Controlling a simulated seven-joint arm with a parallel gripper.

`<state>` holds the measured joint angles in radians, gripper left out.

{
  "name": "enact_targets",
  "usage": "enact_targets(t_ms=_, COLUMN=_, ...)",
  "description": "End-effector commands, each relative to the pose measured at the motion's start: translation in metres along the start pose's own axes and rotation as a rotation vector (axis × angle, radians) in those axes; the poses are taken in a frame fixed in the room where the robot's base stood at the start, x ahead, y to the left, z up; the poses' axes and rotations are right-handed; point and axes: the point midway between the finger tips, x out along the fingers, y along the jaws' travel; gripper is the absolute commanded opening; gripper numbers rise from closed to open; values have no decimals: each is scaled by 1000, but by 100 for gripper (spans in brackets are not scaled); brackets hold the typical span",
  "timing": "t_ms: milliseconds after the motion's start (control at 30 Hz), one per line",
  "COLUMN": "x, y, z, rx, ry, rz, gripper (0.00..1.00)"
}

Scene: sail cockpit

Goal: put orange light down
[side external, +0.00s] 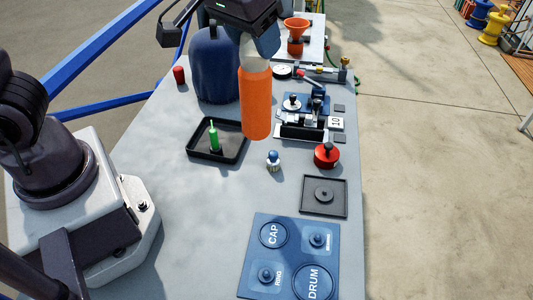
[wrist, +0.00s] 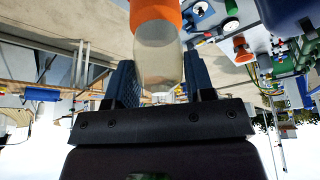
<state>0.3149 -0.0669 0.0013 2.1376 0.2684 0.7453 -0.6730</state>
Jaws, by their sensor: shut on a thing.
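The orange light (side external: 256,102) is an orange cylinder with a clear, pale dome at one end. In the side external view it hangs upright below my gripper (side external: 258,50), dome end up, over the grey table. Its lower end appears above the table, though the exact gap is hard to judge. In the wrist view the clear dome (wrist: 158,58) sits between the two dark blue fingers of my gripper (wrist: 158,85), with the orange body (wrist: 155,8) beyond it. My gripper is shut on the dome end.
A black tray (side external: 197,152) with a green item (side external: 213,135) lies left of the light. A dark blue rounded object (side external: 215,70) stands behind. A blue-capped small bottle (side external: 273,160), a red knobbed weight (side external: 327,154) and a blue labelled board (side external: 290,246) are nearer. Bare table (side external: 190,215) lies at front left.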

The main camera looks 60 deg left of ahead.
Motion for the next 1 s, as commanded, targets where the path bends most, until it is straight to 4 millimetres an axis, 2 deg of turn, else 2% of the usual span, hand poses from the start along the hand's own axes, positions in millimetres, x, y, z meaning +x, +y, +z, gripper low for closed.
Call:
enact_targets(t_ms=200, x=-5, y=27, z=10, rx=102, ry=4, rz=43, gripper=0)
enact_targets(t_ms=533, x=-9, y=47, z=20, rx=180, ry=7, rz=75, gripper=0)
enact_targets(t_ms=867, x=14, y=46, z=29, rx=178, ry=5, rz=72, gripper=0)
enact_targets(t_ms=1000, x=30, y=45, z=35, rx=178, ry=3, rz=71, gripper=0)
